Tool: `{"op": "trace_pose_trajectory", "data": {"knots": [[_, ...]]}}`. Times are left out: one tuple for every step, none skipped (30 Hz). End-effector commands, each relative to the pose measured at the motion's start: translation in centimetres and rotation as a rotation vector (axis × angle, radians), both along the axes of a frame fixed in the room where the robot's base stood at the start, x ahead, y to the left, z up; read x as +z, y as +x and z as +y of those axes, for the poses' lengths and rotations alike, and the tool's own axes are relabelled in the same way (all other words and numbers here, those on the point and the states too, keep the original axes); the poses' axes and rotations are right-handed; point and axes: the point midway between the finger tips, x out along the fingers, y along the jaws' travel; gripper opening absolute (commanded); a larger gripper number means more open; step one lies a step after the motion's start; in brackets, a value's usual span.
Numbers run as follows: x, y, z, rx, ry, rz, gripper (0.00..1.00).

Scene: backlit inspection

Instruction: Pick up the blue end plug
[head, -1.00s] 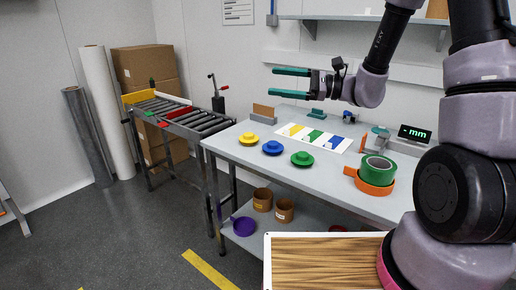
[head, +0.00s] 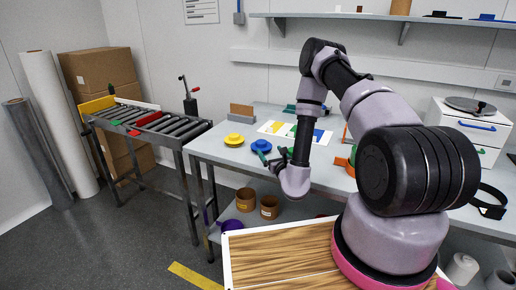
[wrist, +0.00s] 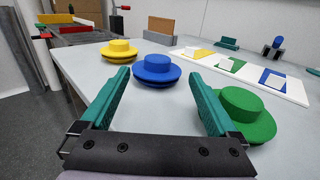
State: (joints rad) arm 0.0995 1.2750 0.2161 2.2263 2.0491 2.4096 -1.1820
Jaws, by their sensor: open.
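The blue end plug (wrist: 157,68) sits on the table, a round flanged disc with a raised cap. In the wrist view it stands ahead of my gripper (wrist: 158,98), between the lines of its two teal fingers and apart from them. The fingers are open and empty. In the head view the blue plug (head: 261,145) shows just beyond my gripper (head: 270,156), which is partly hidden by my arm. A yellow plug (wrist: 119,49) stands to its left and a green plug (wrist: 245,113) to its right, close by the right finger.
A white board (wrist: 243,70) with yellow, green and blue patches lies behind the plugs. A roller conveyor (head: 150,124) stands left of the table. A brown block in a grey holder (head: 241,112) is at the table's back. Bare table (wrist: 85,68) lies left of the plugs.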

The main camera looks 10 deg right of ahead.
Motion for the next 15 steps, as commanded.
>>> {"op": "trace_pose_trajectory", "data": {"knots": [[0.1,0.9,0.0,-0.002,-0.001,-0.003,0.95],[0.1,1.5,0.1,-0.002,0.0,-0.004,0.95],[0.1,2.2,0.3,0.0,0.001,-0.004,0.95],[0.1,2.8,0.3,-0.001,0.001,-0.004,0.95],[0.1,3.2,0.4,-0.001,0.0,-0.003,0.95],[0.1,3.8,0.5,0.0,0.0,-0.003,0.95],[0.1,4.2,0.6,0.001,0.0,-0.003,0.95],[0.1,4.5,0.6,0.001,0.0,-0.002,0.95],[0.1,4.9,0.7,0.001,0.001,-0.002,0.95],[0.1,5.1,0.8,0.002,0.001,-0.002,0.95],[0.1,5.2,0.8,0.003,0.001,-0.002,0.95],[0.0,5.4,0.8,0.002,0.001,-0.001,0.95],[0.0,5.6,0.9,0.002,0.001,-0.001,0.95],[-0.1,5.9,0.9,0.002,0.0,-0.001,0.95],[-0.1,6.4,1.0,0.002,0.001,-0.003,0.95]]}}
